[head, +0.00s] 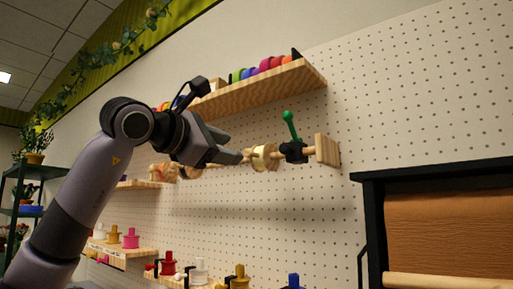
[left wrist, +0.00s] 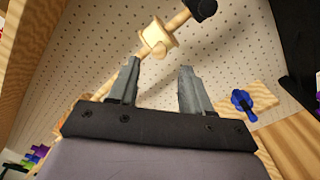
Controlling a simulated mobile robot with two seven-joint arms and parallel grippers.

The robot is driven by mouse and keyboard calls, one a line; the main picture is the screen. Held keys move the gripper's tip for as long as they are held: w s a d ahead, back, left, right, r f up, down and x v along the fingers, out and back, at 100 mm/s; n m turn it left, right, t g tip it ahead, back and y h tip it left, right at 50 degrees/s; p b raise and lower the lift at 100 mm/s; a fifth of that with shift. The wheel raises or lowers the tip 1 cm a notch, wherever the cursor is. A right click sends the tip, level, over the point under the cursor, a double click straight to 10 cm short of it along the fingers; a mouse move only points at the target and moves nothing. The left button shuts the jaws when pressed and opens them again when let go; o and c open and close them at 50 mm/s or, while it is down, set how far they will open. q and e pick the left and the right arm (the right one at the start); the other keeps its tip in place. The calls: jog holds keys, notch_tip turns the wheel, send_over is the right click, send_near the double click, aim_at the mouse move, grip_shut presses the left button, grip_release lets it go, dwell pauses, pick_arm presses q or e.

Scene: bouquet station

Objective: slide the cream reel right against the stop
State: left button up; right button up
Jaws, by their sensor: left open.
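The cream reel (head: 264,158) sits on a wooden rod that runs along the pegboard wall. The stop, a black clamp (head: 294,152) with a green lever, is on the same rod to the reel's right. In the left wrist view a short stretch of bare rod shows between the cream reel (left wrist: 156,38) and the black stop (left wrist: 203,9). My left gripper (head: 238,154) is just left of the reel. In the left wrist view its two fingers (left wrist: 160,66) are apart and empty, with the reel beyond their tips. My right gripper is not in view.
A wooden end block (head: 328,150) holds the rod right of the stop. A shelf (head: 260,90) with colourful rolls is above. Lower ledges hold several coloured spools (head: 131,238). A black-framed brown paper roll (head: 445,230) stands at the right.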

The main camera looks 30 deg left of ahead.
aim_at(245, 153)
pick_arm(q)
jog(key=w+p, duration=0.1)
jog(key=w, duration=0.2)
jog(key=w+p, duration=0.1)
jog(key=w, duration=0.3)
jog(key=shift+w+d+f, duration=0.1)
jog(key=shift+d, duration=0.1)
